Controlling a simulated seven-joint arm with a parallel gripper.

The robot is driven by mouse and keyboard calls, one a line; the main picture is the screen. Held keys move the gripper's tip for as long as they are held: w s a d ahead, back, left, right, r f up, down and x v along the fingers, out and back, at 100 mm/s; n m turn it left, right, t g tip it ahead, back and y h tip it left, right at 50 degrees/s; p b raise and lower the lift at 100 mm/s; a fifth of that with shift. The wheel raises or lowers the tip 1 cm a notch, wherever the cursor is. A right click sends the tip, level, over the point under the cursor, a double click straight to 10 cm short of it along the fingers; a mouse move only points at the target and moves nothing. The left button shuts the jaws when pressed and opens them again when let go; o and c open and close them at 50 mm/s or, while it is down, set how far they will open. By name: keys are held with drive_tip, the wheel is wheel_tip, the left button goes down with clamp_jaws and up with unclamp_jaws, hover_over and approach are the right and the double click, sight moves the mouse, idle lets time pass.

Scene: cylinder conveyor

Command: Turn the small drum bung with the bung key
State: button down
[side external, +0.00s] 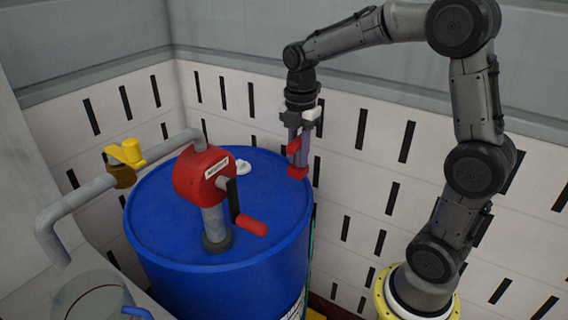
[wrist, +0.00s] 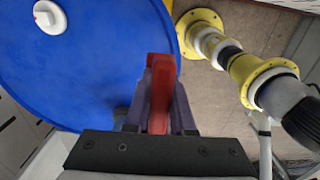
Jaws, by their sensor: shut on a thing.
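The blue drum (side external: 165,240) stands upright below my gripper. The small white bung (side external: 243,166) sits on the drum's top, and it also shows at the upper left in the wrist view (wrist: 49,17). My gripper (side external: 297,160) is shut on a red bung key (side external: 297,173), which hangs between the purple fingers. In the wrist view the red key (wrist: 159,95) sticks out between the fingers (wrist: 160,105). The key is at the right edge of the drum top in the side view, apart from the bung. Part of the key is hidden by the fingers.
A red hand pump (side external: 200,176) with a crank handle stands on the drum top. A grey pipe (side external: 100,188) with a yellow valve (side external: 126,153) runs left from it. The slotted wall (side external: 345,140) stands close behind the drum.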

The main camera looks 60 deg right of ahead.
drive_tip(key=s+a+r+m, duration=0.2)
drive_tip(key=s+r, duration=0.1)
drive_tip(key=s, duration=0.4)
drive_tip(key=w+r+m, duration=0.2)
drive_tip(key=w+d+r+m, duration=0.1)
drive_tip(key=w+m, duration=0.1)
drive_tip(key=w+d+r+m, duration=0.1)
drive_tip(key=w+r+m, duration=0.1)
drive_tip(key=w, duration=0.1)
drive_tip(key=shift+r+m, duration=0.35)
drive_tip(key=shift+m, duration=0.05)
drive_tip(key=w+d+f+m, duration=0.1)
drive_tip(key=w+d+m, duration=0.1)
drive_tip(key=w+m, duration=0.5)
drive_tip(key=w+d+f+m, duration=0.1)
drive_tip(key=w+d+m, duration=0.1)
drive_tip(key=w, duration=1)
drive_tip(key=w+f, duration=0.3)
drive_tip(key=f, duration=0.4)
drive_tip(key=shift+w+d+f, duration=0.25)
drive_tip(key=shift+d, duration=0.05)
drive_tip(key=shift+f, duration=2.65)
